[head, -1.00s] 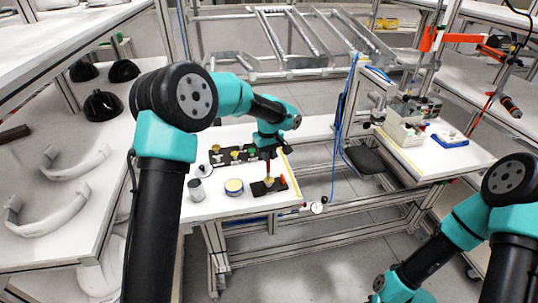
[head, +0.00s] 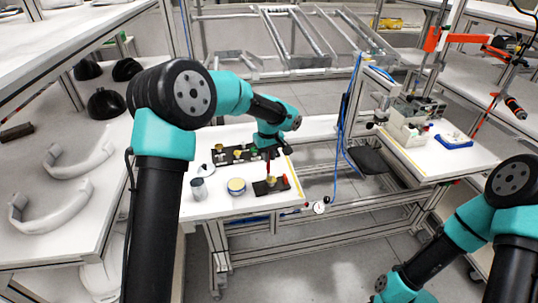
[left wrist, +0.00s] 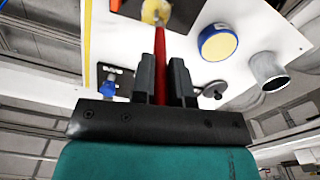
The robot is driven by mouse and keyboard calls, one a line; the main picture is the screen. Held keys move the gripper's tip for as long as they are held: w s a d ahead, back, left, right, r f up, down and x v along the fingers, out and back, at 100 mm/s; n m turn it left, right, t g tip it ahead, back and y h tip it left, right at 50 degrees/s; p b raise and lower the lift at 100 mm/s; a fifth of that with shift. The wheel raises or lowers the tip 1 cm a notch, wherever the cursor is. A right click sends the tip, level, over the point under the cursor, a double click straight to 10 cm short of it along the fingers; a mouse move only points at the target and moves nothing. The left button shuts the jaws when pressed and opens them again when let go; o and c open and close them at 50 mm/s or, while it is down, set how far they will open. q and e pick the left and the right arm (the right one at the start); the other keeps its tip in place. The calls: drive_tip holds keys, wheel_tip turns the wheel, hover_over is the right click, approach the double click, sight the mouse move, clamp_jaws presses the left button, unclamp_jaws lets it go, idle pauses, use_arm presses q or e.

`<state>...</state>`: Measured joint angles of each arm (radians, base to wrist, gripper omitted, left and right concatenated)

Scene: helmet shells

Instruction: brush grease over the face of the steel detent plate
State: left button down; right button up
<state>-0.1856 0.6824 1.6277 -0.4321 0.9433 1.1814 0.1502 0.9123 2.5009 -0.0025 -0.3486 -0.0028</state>
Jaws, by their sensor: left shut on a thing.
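My left gripper (head: 267,157) is shut on the red handle of a brush (head: 268,169), pointing down over a dark block (head: 262,188) near the table's front edge. In the left wrist view the brush handle (left wrist: 160,45) stands between the fingers (left wrist: 164,78). A yellowish patch (left wrist: 154,12) shows at its far end, over the dark block (left wrist: 182,14); I cannot tell bristles from grease there. The steel plate's face is too small and covered to make out. A tin with yellowish content (head: 236,185) stands left of the block. My right gripper is not in view.
A metal cup (head: 198,188) stands left of the tin. A dark strip (head: 228,155) with several small coloured parts lies behind. Bare white tabletop (head: 215,208) shows in front of the tin. A second bench (head: 420,160) with boxes and a blue tray (head: 453,141) is to the right.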

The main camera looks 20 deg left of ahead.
use_arm(q)
drive_tip(key=shift+s, duration=0.45)
idle(0.4)
drive_tip(key=shift+s+d, duration=0.35)
drive_tip(key=shift+d, duration=0.25)
idle(0.6)
drive_tip(key=shift+w+d, duration=0.3)
drive_tip(key=shift+d, duration=0.3)
idle(0.7)
drive_tip(key=shift+w+d, duration=0.1)
drive_tip(key=shift+w, duration=0.25)
idle(0.3)
drive_tip(key=shift+w, duration=0.35)
idle(0.6)
drive_tip(key=shift+w+a, duration=0.2)
drive_tip(key=shift+a, duration=0.1)
drive_tip(key=shift+w+a, duration=0.15)
drive_tip(key=shift+a, duration=0.2)
idle(0.4)
drive_tip(key=shift+a, duration=0.35)
idle(0.5)
drive_tip(key=shift+s+a, duration=0.25)
drive_tip(key=shift+s, duration=0.05)
